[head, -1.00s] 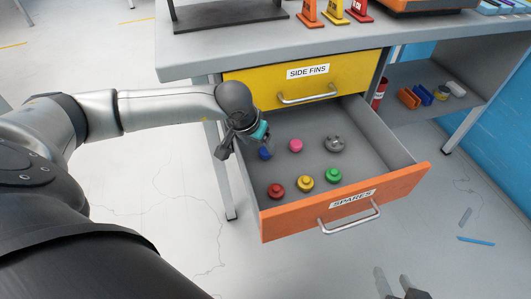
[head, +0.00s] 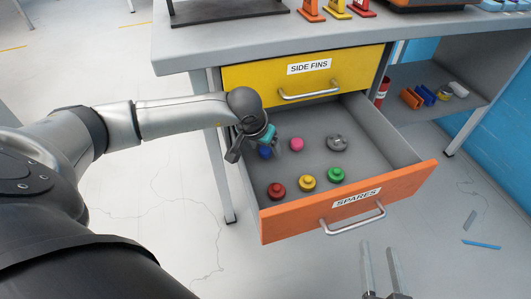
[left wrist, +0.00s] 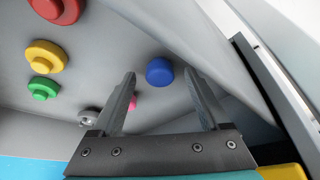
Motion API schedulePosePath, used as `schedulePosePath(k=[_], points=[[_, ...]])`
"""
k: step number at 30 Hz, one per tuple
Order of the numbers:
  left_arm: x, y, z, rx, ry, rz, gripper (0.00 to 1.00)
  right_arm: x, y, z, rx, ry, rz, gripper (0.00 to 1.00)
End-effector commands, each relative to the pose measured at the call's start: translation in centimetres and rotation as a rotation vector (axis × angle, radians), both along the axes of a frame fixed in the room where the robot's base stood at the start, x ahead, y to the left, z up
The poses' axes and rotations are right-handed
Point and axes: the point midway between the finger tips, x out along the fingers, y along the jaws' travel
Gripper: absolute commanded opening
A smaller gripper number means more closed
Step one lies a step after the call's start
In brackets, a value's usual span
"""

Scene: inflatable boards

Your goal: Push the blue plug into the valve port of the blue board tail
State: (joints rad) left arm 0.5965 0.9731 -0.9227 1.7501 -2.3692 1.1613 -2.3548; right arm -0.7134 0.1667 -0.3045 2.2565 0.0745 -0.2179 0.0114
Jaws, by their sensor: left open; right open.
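The blue plug (head: 265,153) lies at the back left of the open spares drawer (head: 330,207). My left gripper (head: 257,152) is open and reaches down into the drawer at the plug. In the left wrist view, the blue plug (left wrist: 159,72) appears between the tips of the two open fingers of my left gripper (left wrist: 161,75); I cannot tell whether they touch it. My right gripper (head: 381,252) is open and empty, in front of the drawer at the bottom of the head view. I see no valve port or board tail.
The drawer also holds a pink plug (head: 296,144), a grey plug (head: 337,142), a red plug (head: 277,189), a yellow plug (head: 307,183) and a green plug (head: 336,174). The yellow side fins drawer (head: 250,84) above is shut. A shelf stands to the right.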

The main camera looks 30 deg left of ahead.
Motion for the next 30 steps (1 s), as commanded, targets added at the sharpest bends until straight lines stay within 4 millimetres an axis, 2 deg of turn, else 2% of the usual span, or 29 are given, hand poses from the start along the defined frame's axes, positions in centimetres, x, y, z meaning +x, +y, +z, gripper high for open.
schedulePosePath(k=[10, 11, 30], points=[[0.09, 0.01, -0.18, 0.000, 0.000, 0.000, 0.79, -0.06, 0.14, 0.18, 0.012, -0.018, -0.001, 0.50], [0.09, 0.01, -0.18, 0.000, 0.000, 0.000, 0.76, -0.06, 0.14, 0.18, 0.012, -0.018, -0.001, 0.50], [0.08, 0.02, -0.18, 0.000, 0.000, 0.000, 0.04, -0.05, 0.14, 0.18, 0.011, -0.018, 0.000, 0.50]])
